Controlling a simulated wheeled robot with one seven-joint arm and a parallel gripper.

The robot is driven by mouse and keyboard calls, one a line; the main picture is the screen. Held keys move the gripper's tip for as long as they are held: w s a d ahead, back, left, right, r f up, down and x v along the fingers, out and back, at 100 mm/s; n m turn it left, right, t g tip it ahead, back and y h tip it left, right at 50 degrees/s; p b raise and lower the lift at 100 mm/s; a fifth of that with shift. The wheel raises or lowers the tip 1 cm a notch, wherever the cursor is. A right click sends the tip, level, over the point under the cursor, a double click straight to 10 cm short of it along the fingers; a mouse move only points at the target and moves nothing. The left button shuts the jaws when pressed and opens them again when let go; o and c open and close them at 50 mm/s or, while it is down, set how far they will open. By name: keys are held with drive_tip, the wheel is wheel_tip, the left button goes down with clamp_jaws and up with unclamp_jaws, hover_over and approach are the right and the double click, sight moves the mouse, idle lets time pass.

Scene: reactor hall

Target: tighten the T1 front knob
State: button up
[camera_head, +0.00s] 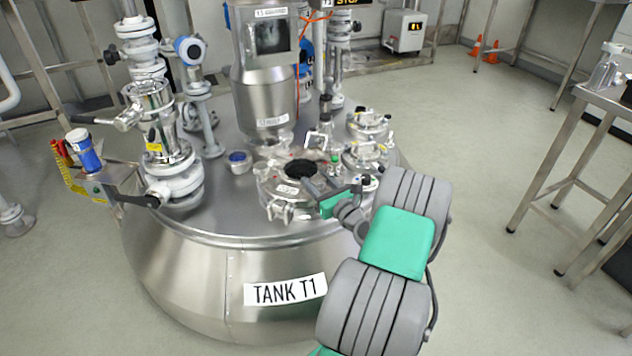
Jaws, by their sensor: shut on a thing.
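Tank T1 (290,290) is a wide steel vessel with a "TANK T1" label on its front. On its top is a round steel lid (275,190) with clamps around the rim. A black round knob (300,168) sits on the lid. My gripper (308,180) reaches over the lid from the lower right. Its grey fingers are shut at the near side of the black knob. The fingertips and their exact contact are small and partly hidden.
A steel column (265,100) rises behind the lid. Smaller fittings (368,125) stand at the right of the tank top. White piping and valves (165,130) stand at the left. A steel table (600,95) stands at far right, with open floor between.

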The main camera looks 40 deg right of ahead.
drive_tip(key=c, duration=0.6)
drive_tip(key=shift+a, duration=0.2)
drive_tip(key=shift+c, duration=0.4)
drive_tip(key=shift+d, duration=0.15)
drive_tip(key=shift+r+p, duration=0.1)
drive_tip(key=shift+p, duration=0.25)
drive_tip(key=shift+m+h+p, duration=0.3)
drive_tip(key=shift+h+p, duration=0.05)
drive_tip(key=shift+h, duration=0.15)
drive_tip(key=m+h+p, duration=0.1)
drive_tip(key=p, duration=0.1)
drive_tip(key=m+g+h+p, duration=0.1)
drive_tip(key=h+p, duration=0.1)
drive_tip(key=p, duration=0.1)
drive_tip(key=shift+r+m+h, duration=0.3)
drive_tip(key=m+g+h+p, duration=0.2)
drive_tip(key=h+p, duration=0.1)
drive_tip(key=p, duration=0.4)
drive_tip(key=shift+m+g+h, duration=0.3)
drive_tip(key=shift+m, duration=0.1)
drive_tip(key=m+g+h+p, duration=0.1)
drive_tip(key=p, duration=0.3)
drive_tip(key=shift+f+h, duration=0.15)
drive_tip(key=shift+h, duration=0.15)
drive_tip(key=shift+d+f+m+g+h+p, duration=0.2)
drive_tip(key=shift+m+g+h+p, duration=0.4)
drive_tip(key=shift+p, duration=0.7)
